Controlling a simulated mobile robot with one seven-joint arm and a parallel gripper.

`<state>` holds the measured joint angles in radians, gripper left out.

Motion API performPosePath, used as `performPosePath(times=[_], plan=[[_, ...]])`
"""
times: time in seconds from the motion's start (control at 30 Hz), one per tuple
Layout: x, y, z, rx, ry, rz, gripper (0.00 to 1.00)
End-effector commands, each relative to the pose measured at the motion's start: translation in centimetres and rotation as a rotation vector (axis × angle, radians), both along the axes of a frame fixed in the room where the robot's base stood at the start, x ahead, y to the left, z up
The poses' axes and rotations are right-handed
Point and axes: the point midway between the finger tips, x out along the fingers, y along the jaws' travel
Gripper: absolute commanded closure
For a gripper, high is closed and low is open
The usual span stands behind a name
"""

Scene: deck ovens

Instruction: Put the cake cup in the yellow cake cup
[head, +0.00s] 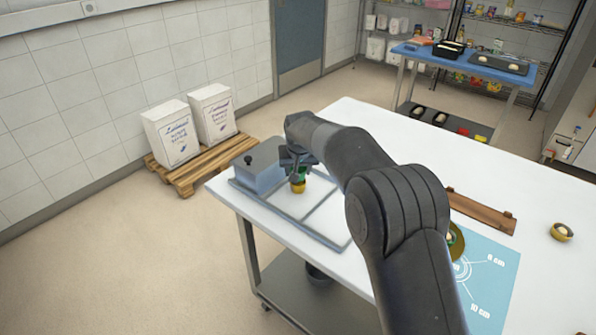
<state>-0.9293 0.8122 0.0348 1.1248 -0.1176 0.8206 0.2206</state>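My gripper (299,164) points down over the grey divided tray at the table's left end. Directly below it is a small yellow cup (298,187), with something green (301,174) at its top, between the fingers and the cup. I cannot tell whether the green thing is a cake cup inside the yellow one or held above it. The fingers are too small and dark to show whether they are closed. Another yellow cup (562,232) with pale contents stands at the table's right. A round yellow-green item (455,242) is partly hidden behind my arm.
The grey divided tray (322,232) has a lidded grey box (262,165) at its back left. A wooden strip (482,212) and a blue measuring mat (490,265) lie on the white table (385,125). Flour bags (172,135) stand on a pallet beyond the left edge.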

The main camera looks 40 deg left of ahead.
Motion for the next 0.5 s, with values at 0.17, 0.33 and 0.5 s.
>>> performPosePath(times=[0.17,0.33,0.5], plan=[[0.02,0.02,-0.68,0.001,-0.001,0.000,0.75],[0.02,0.00,-0.79,0.001,-0.001,0.000,0.75],[0.02,-0.01,-1.30,0.001,-0.001,0.000,0.75]])
